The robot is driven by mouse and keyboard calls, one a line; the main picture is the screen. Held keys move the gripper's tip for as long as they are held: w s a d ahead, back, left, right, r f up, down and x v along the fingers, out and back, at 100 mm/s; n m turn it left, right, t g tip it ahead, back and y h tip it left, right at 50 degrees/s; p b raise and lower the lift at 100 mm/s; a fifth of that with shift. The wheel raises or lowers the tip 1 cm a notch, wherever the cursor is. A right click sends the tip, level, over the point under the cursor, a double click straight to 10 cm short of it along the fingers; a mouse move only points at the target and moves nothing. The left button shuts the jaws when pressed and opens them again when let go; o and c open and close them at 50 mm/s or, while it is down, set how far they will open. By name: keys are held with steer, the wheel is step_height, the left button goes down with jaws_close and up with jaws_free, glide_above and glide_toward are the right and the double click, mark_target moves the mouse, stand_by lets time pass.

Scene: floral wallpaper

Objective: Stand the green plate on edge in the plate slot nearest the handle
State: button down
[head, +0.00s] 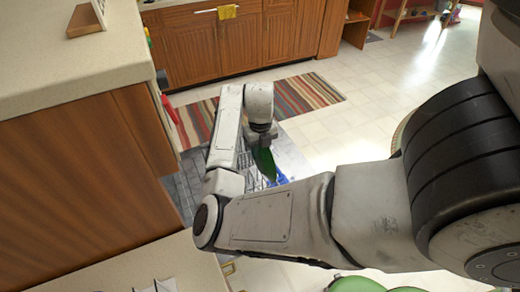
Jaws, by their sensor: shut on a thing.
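My gripper (262,143) is in the middle of the head view, pointing down at the end of my bent arm. It is shut on the green plate (265,163), which hangs below it and shows as a narrow, steeply tilted green shape. The plate is over or in a wire rack (246,180); I cannot tell whether it touches the rack. My arm hides much of the rack. The plate slots and the handle cannot be made out.
A blue thing (278,178) lies in the rack by the plate. A wooden cabinet with a pale countertop (70,65) stands close on the left. Round green things (356,285) show at the bottom edge. A striped rug (305,93) and open tiled floor lie beyond.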

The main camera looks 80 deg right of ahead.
steer(key=shift+f+b, duration=5)
steer(key=shift+f, duration=1.8)
steer(key=c, duration=0.8)
jaws_free()
step_height(320, 180, up, 11)
steer(key=shift+f, duration=0.1)
